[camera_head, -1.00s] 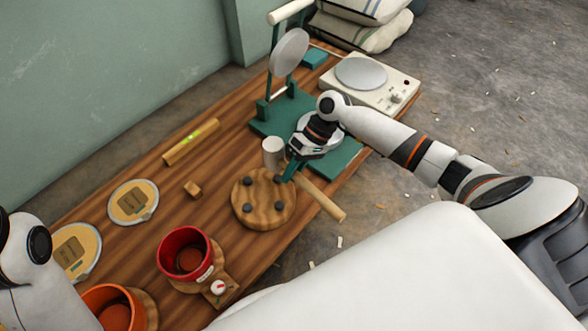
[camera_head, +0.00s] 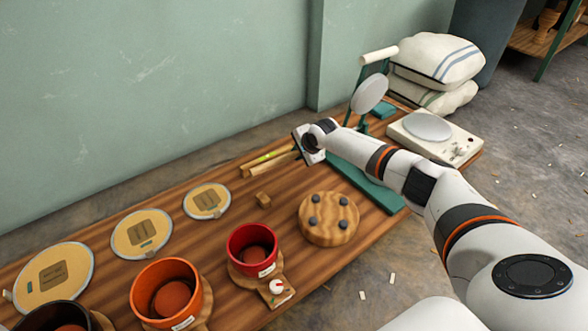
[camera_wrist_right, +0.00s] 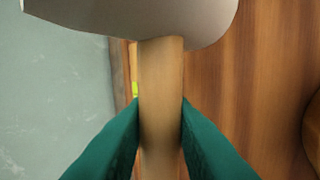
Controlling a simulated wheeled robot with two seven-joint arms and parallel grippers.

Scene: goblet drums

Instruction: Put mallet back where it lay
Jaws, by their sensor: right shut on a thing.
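The mallet has a pale wooden handle (camera_wrist_right: 160,110) and a grey-white head (camera_wrist_right: 135,18). In the right wrist view, my right gripper's teal fingers (camera_wrist_right: 160,142) are shut on the handle, with the head beyond them. The handle (camera_head: 280,163) seems to lie alongside a wooden bar with a yellow-green vial (camera_head: 264,158). The mallet head is hidden there. I cannot tell whether the mallet touches the table. My left gripper is out of view.
A round wooden board with dark pegs (camera_head: 328,219), a small wooden block (camera_head: 263,200), red pot (camera_head: 251,240) and orange pot (camera_head: 165,288) stand nearby. Several round skins line the wall side. A teal stand (camera_head: 375,190) and white scale (camera_head: 455,145) are to the right.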

